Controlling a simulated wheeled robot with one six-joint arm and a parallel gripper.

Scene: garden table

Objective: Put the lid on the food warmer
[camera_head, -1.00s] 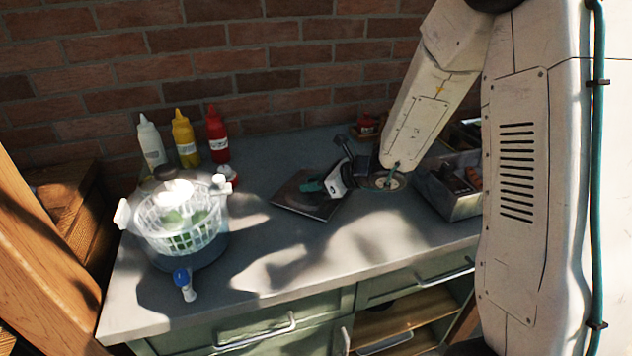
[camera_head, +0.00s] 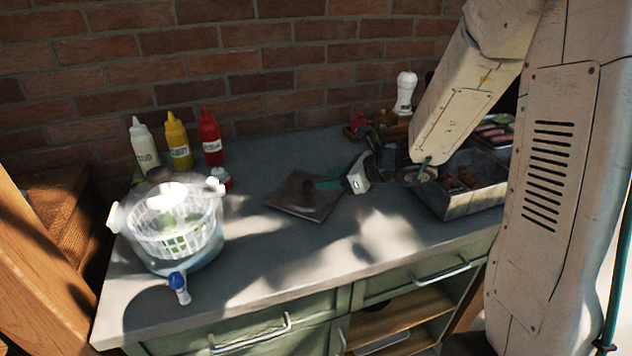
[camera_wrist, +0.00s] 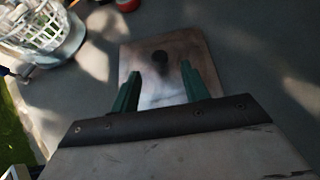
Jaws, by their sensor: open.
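The lid is a flat, square, dark metal plate (camera_head: 290,197) lying on the grey worktop. My gripper (camera_head: 325,184) is at the lid's right side in the head view, open and empty. The food warmer appears to be the open metal tray (camera_head: 440,203) at the right, holding sausages and partly hidden by my arm.
A clear drink dispenser (camera_head: 205,258) with a white basket (camera_head: 180,236) stands at the left. White, yellow (camera_head: 178,145) and red (camera_head: 210,140) bottles stand behind it. A white shaker (camera_head: 405,92) is at the back right. The front middle of the worktop is clear.

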